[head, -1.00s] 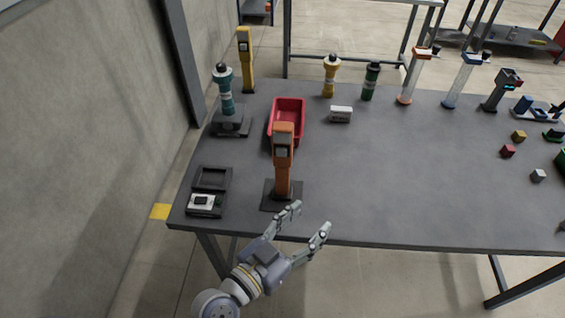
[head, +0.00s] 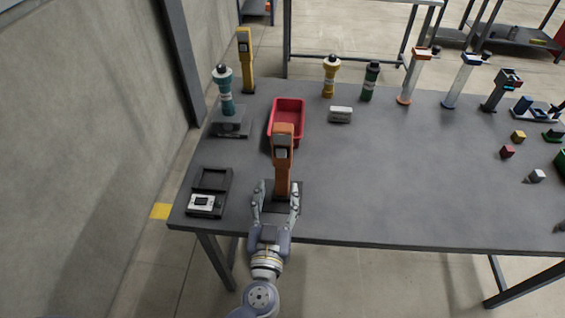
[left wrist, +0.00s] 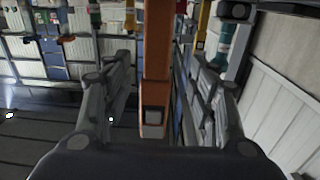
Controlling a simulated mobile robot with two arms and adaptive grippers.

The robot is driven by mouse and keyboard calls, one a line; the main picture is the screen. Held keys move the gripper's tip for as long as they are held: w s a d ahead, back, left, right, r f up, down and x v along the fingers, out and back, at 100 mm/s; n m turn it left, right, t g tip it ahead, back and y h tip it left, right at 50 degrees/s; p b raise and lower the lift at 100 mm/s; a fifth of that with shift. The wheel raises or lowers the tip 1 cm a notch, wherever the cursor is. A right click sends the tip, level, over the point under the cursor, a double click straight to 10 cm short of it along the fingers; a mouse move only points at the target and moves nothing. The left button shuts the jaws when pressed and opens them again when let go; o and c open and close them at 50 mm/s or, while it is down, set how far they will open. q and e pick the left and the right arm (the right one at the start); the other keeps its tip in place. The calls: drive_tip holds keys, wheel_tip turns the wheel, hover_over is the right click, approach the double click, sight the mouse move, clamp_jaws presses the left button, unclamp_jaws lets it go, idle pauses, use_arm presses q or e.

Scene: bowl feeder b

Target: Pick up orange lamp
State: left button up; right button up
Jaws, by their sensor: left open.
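The orange lamp (head: 283,160) stands upright on a dark square base (head: 297,207) near the front left edge of the table. It also shows in the left wrist view as an orange post (left wrist: 156,60) between the two fingers. My left gripper (head: 277,188) is open, with one finger on each side of the lamp's lower post. In the left wrist view the open fingers (left wrist: 158,90) stand apart from the lamp on both sides. Part of the base is hidden behind the gripper. My right gripper is not in view.
A red bin (head: 289,105) stands close behind the lamp. Dark trays (head: 212,180) lie to its left. A teal lamp (head: 224,90) and a yellow post (head: 246,60) stand at the back left. The table (head: 400,190) is clear to the lamp's right.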

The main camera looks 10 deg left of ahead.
sight(282, 177)
use_arm(q)
drive_tip(key=shift+w+d+f, duration=0.1)
drive_tip(key=shift+w, duration=0.85)
drive_tip(key=shift+w+d+f, duration=0.1)
drive_tip(key=shift+w+f, duration=0.05)
drive_tip(key=shift+w, duration=0.85)
drive_tip(key=shift+w+d+f, duration=0.1)
drive_tip(key=shift+w, duration=0.85)
drive_tip(key=shift+s, duration=0.1)
drive_tip(key=shift+c, duration=0.5)
drive_tip(key=shift+r, duration=0.1)
clamp_jaws()
